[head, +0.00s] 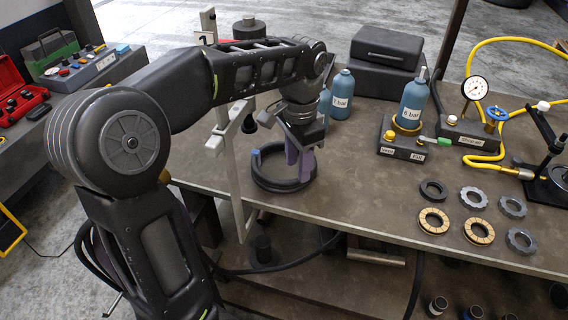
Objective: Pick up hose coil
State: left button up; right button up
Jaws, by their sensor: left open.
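The hose coil (284,182) is a black ring lying flat on the workbench, with a small blue piece on its left rim. My left gripper (298,172) is directly over the coil, pointing down, with its purple fingers at the coil's inside and front right part. The fingers are open. I cannot tell whether they touch the coil. The gripper hides part of the coil's back and right side. My right gripper is not in view.
A pale clamp bar (234,165) stands at the bench edge left of the coil. Blue bottles (342,95) stand behind, near black cases (386,46). A gauge (474,88) with yellow hose and several rings (434,220) occupy the right. Bench right of the coil is clear.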

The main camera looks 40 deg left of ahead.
pick_arm(q)
jog(key=shift+f, duration=0.3)
jog(key=shift+f+p, duration=0.6)
jog(key=shift+f, duration=2)
grip_shut()
jog(key=shift+r, duration=0.1)
